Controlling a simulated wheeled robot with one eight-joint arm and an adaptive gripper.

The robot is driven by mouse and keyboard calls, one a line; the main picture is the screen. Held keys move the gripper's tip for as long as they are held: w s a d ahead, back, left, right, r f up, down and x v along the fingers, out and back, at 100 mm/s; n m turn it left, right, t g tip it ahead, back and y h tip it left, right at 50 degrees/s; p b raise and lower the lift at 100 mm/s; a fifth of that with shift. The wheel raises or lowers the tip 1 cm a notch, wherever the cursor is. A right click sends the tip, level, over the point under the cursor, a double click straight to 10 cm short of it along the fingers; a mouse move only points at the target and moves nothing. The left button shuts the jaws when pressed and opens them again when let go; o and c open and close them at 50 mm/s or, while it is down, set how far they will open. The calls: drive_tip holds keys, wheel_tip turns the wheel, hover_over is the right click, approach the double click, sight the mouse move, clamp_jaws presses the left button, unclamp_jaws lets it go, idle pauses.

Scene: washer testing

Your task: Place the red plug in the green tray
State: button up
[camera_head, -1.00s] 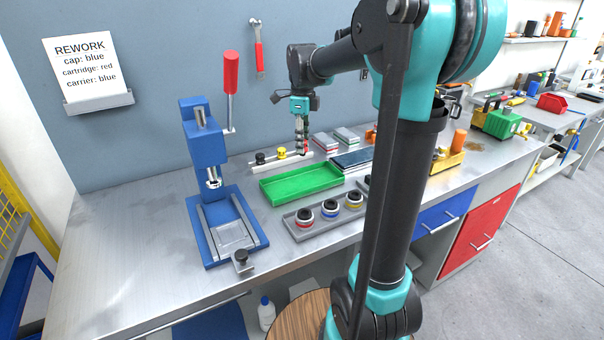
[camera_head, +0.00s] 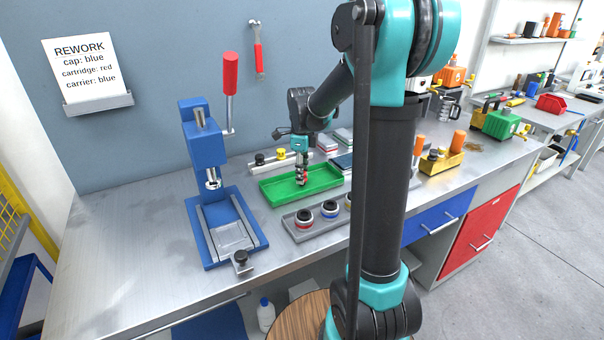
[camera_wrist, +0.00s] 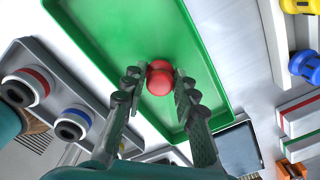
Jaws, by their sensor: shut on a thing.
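The red plug (camera_wrist: 158,80) is between the fingers of my gripper (camera_wrist: 155,88) in the wrist view. My gripper is shut on it. The green tray (camera_wrist: 85,25) lies beneath the plug in that view. In the head view my gripper (camera_head: 302,179) points down over the green tray (camera_head: 330,182), inside its outline. The tray looks empty apart from the plug above it. I cannot tell whether the plug touches the tray floor.
A grey tray (camera_head: 313,234) with banded round parts stands in front of the green tray. A blue press (camera_head: 204,150) is to its left. A rail with black and yellow knobs (camera_head: 266,167) lies behind. A rework sign (camera_head: 87,70) hangs on the wall.

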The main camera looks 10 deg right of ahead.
drive_tip(key=shift+f, duration=0.15)
drive_tip(key=o, duration=0.9)
drive_tip(key=shift+o, duration=0.2)
wheel_tip(320, 180, up, 12)
drive_tip(key=shift+r, duration=0.2)
